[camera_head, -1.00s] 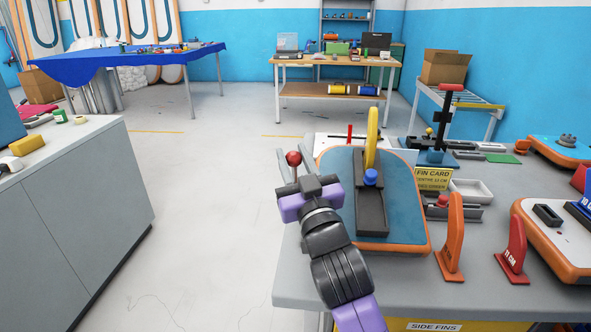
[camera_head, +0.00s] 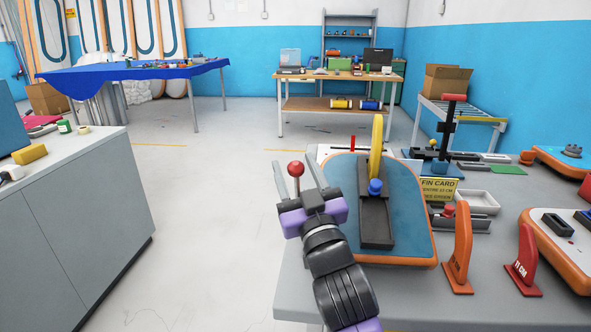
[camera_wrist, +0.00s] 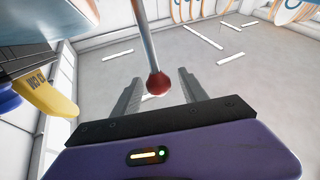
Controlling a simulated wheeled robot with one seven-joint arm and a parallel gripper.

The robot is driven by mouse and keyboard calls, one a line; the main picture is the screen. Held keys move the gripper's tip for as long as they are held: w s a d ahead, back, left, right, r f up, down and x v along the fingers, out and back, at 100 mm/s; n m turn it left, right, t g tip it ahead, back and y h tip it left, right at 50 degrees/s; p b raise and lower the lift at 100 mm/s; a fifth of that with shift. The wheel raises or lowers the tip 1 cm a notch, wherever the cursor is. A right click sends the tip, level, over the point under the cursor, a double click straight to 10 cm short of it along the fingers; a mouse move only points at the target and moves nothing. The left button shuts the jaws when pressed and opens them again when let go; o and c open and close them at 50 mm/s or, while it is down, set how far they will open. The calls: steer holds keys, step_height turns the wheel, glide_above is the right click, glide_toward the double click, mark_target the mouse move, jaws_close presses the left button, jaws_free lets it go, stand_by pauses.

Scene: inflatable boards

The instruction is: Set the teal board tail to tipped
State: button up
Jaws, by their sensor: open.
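The teal board (camera_head: 410,215) with an orange rim lies on the grey bench at centre right. A dark fin box (camera_head: 376,225) on it holds an upright yellow fin (camera_head: 377,145) and a blue knob (camera_head: 375,187). My gripper (camera_head: 296,166) is open at the board's left side. A red ball knob (camera_head: 296,169) on a thin grey rod shows between its fingers. In the wrist view the red ball (camera_wrist: 158,83) also lies between the spread fingers, with gaps on both sides. The rod's base is hidden in the head view.
An orange fin (camera_head: 460,250) and a red fin (camera_head: 525,262) stand at the bench's front right. A black post with a red handle (camera_head: 454,97) rises behind a yellow fin card (camera_head: 438,190). Open floor (camera_head: 210,230) lies left of the bench.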

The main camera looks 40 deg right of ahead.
steer(key=b+v, duration=0.2)
steer(key=v, duration=0.5)
steer(key=shift+f, duration=0.1)
steer(key=shift+s+a, duration=0.15)
steer(key=shift+s, duration=0.2)
steer(key=s+a+f+n+y, duration=0.4)
steer(key=s+a+f+y, duration=0.3)
steer(key=s+a+f, duration=0.35)
steer(key=s+a+f+g+y, duration=0.2)
steer(key=s+a+f, duration=0.1)
steer(key=s+f, duration=0.5)
steer(key=s+a+f+g+y, duration=0.1)
steer(key=s+a+f+g, duration=0.15)
steer(key=s+f, duration=0.5)
step_height(320, 180, up, 14)
steer(key=s+p, duration=0.2)
steer(key=p, duration=1.1)
